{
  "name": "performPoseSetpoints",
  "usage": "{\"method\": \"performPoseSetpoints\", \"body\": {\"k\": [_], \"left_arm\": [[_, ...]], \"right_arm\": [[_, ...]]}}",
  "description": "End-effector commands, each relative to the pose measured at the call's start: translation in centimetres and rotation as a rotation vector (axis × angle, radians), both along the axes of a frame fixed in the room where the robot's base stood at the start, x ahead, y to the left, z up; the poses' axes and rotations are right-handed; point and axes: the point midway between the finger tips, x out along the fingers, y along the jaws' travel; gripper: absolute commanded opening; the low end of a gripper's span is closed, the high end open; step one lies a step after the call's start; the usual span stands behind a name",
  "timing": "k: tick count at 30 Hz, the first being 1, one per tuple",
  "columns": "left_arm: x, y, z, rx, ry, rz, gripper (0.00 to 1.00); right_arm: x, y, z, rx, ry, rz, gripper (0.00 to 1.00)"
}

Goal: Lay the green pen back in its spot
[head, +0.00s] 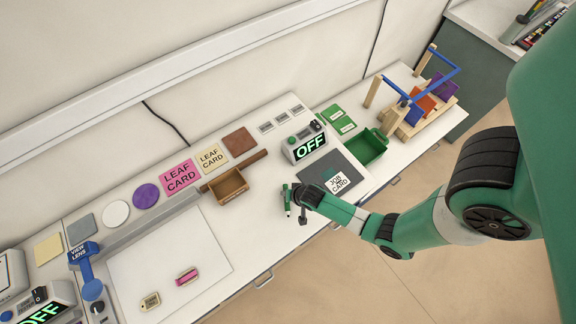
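The green pen (287,199) is a slim, upright green stick with a pale lower tip, at the end of my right arm. My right gripper (290,196) comes in from the right over the front of the white worktop and appears closed around the pen. The fingers are small here, and my green arm is close in colour to the pen. I cannot tell whether the pen's tip touches the worktop. The pen's spot cannot be made out for certain. My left gripper is not in view.
A brown wooden tray (222,199) stands left of the gripper. A grey mat (318,164) with a job card (337,181), a green bin (384,146) and an OFF display (310,146) lie behind and right. A pink block (187,276) and a tag (150,301) lie on the white sheet (206,246).

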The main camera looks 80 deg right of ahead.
Motion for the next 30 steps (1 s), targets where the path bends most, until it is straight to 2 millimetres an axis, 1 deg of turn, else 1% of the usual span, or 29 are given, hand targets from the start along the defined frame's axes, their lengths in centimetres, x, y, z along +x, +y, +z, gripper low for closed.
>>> {"method": "performPoseSetpoints", "body": {"k": [1,3,11,12,17,18,28,30], "left_arm": [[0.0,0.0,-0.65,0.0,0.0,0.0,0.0],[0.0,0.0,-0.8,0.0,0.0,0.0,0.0],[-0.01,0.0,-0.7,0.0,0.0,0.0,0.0],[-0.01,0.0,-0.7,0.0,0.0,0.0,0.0],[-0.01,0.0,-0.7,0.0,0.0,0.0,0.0],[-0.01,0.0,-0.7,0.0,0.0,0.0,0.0],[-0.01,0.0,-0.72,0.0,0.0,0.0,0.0],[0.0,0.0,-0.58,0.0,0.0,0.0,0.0]], "right_arm": [[0.03,-0.01,-0.63,0.0,0.0,0.0,0.0],[0.03,-0.01,-0.79,0.0,-0.001,0.0,0.0],[0.02,-0.01,-0.72,0.0,-0.001,0.0,0.0],[0.02,-0.01,-0.72,0.0,-0.001,0.0,0.28],[0.01,0.0,-0.72,0.0,0.0,0.0,0.57],[-0.01,-0.01,-0.73,0.0,0.0,0.0,0.59],[-0.17,0.01,-0.84,0.0,0.005,0.0,0.59],[-0.26,0.07,-0.62,0.0,0.005,0.0,0.59]]}}
